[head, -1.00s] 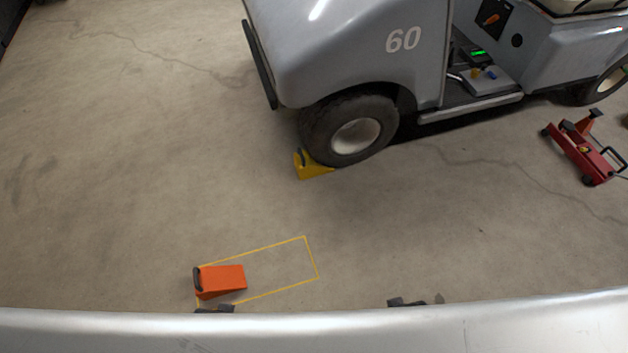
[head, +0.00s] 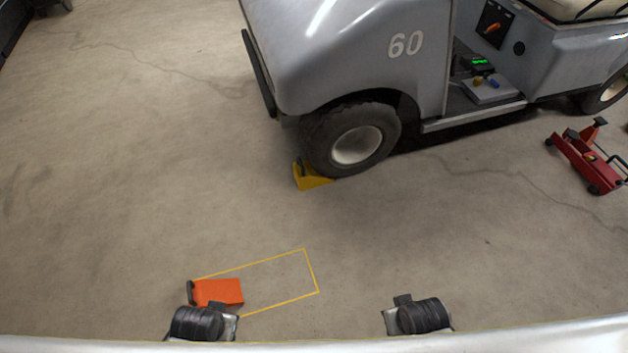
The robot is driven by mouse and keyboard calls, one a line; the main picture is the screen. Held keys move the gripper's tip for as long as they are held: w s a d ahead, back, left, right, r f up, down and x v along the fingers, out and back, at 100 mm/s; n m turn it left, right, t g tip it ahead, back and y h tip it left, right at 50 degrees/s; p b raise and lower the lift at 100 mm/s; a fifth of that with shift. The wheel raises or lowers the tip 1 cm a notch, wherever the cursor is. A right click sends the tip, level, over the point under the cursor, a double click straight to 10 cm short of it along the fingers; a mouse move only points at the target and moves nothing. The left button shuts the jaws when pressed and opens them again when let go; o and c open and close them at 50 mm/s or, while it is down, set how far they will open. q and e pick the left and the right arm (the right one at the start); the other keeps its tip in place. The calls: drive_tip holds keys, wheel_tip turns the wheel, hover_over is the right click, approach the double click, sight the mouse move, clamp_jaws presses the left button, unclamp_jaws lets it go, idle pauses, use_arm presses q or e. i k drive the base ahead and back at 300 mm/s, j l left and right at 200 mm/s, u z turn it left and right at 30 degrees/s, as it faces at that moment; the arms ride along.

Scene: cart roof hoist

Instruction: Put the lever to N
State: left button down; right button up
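The lever is likely the small orange handle (head: 492,28) on a black panel (head: 485,17) on the side of the grey cart (head: 340,45), at the upper right. Its lettering is too small to read, so I cannot tell which position it points to. My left gripper (head: 205,318) is at the bottom left, in front of the orange wedge. My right gripper (head: 415,313) is at the bottom, right of centre. Both are far from the lever, and their fingers cannot be made out clearly. I see nothing held in either.
A yellow wedge chock (head: 312,179) sits against the front wheel (head: 350,145). An orange wedge chock (head: 218,292) lies in a yellow floor outline (head: 310,268). A red floor jack (head: 585,160) stands at the right. A silver edge crosses the bottom. The middle floor is clear.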

sight(483, 34)
drive_tip(key=i+l+z, duration=0.5)
drive_tip(key=i, duration=0.25)
drive_tip(key=i+l+z, duration=0.2)
drive_tip(key=i, duration=0.2)
drive_tip(key=i+l+z, duration=0.25)
drive_tip(key=i, duration=0.15)
drive_tip(key=j, duration=0.1)
